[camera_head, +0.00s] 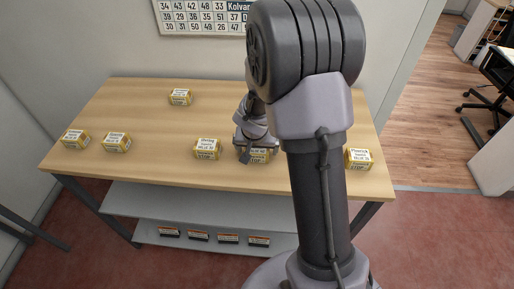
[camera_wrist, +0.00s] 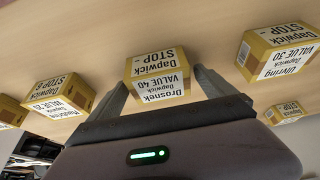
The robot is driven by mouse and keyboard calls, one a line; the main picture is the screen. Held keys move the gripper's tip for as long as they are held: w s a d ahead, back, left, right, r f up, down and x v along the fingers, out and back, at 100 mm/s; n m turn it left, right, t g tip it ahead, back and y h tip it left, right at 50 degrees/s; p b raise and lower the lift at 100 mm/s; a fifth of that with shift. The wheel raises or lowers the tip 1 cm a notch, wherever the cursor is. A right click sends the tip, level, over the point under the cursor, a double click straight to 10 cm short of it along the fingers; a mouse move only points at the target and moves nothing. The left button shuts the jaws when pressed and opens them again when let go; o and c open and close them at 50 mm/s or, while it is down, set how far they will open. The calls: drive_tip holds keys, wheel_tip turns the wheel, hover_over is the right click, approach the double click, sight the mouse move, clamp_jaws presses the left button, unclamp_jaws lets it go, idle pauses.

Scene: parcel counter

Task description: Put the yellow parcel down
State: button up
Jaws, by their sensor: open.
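A yellow parcel (camera_wrist: 158,79) with white labels sits on the wooden table between the fingers of my gripper (camera_wrist: 160,90) in the wrist view. Its labels read Drosnek, Dapwick, VALUE 40 and STOP. The fingers stand on either side of it and are open. In the head view the same parcel (camera_head: 259,156) is at the table's front edge, partly hidden by my gripper (camera_head: 250,150). Whether the fingers touch its sides cannot be told.
Similar yellow parcels stand nearby: the Ulvring parcel (camera_head: 207,149) to the left, another (camera_head: 358,158) to the right, one (camera_head: 180,97) farther back, and two at far left (camera_head: 117,142). The middle of the table (camera_head: 150,115) is clear. Small boxes (camera_head: 198,236) line the lower shelf.

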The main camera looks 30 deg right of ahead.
drive_tip(key=p+v, duration=0.4)
drive_tip(key=v, duration=1.4)
drive_tip(key=s+a+r+n+t+y, duration=0.1)
drive_tip(key=s+a+r+y, duration=0.1)
drive_tip(key=s+a+r, duration=0.3)
drive_tip(key=s+a+r+n+t+y, duration=0.1)
drive_tip(key=s+a+r+y, duration=0.1)
drive_tip(key=s+a+r, duration=0.4)
drive_tip(key=s+a, duration=0.3)
drive_tip(key=s, duration=0.3)
drive_tip(key=shift+s+r+y, duration=0.2)
drive_tip(key=shift+r+y, duration=0.1)
